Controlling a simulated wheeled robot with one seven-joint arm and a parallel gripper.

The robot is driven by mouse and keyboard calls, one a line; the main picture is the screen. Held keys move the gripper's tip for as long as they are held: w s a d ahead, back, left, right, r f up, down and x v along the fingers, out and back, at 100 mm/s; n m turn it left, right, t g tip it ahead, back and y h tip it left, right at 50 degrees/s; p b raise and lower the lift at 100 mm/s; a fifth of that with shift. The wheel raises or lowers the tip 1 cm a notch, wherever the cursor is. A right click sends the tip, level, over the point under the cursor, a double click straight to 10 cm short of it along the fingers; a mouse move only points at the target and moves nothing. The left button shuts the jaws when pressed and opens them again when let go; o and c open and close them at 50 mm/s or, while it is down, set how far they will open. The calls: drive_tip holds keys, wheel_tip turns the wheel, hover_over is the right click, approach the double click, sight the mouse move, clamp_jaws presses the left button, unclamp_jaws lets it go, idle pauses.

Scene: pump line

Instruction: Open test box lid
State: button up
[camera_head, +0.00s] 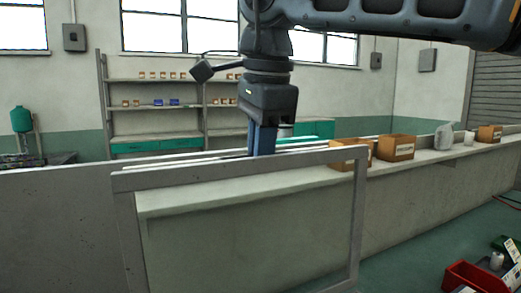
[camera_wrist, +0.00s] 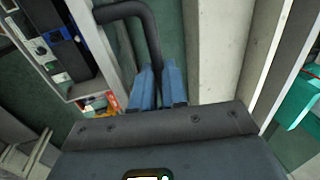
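In the head view my gripper (camera_head: 262,140) points down, its blue fingers partly behind the top rail of a grey frame (camera_head: 240,172). In the wrist view the fingers (camera_wrist: 158,88) are close together, with the lower end of a bent black bar handle (camera_wrist: 150,35) between their tips. The handle's other end runs left to the pale edge of a box-like unit (camera_wrist: 72,92) with dark and blue parts inside. The handle is hidden in the head view. I cannot tell clearly which part is the test box lid or how far it is open.
A long grey bench (camera_head: 430,160) runs to the right with cardboard boxes (camera_head: 397,148) and a pale grey jug-like thing (camera_head: 444,135) on it. Shelves (camera_head: 155,110) stand behind. A red bin (camera_head: 475,278) is at the lower right. Green floor shows on the right.

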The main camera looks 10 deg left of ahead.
drive_tip(key=o, duration=0.5)
drive_tip(key=shift+c, duration=0.2)
wheel_tip(320, 180, up, 8)
drive_tip(key=s+b, duration=0.1)
drive_tip(key=shift+s+d+f, duration=0.15)
drive_tip(key=shift+d+f, duration=0.05)
drive_tip(key=shift+d, duration=0.25)
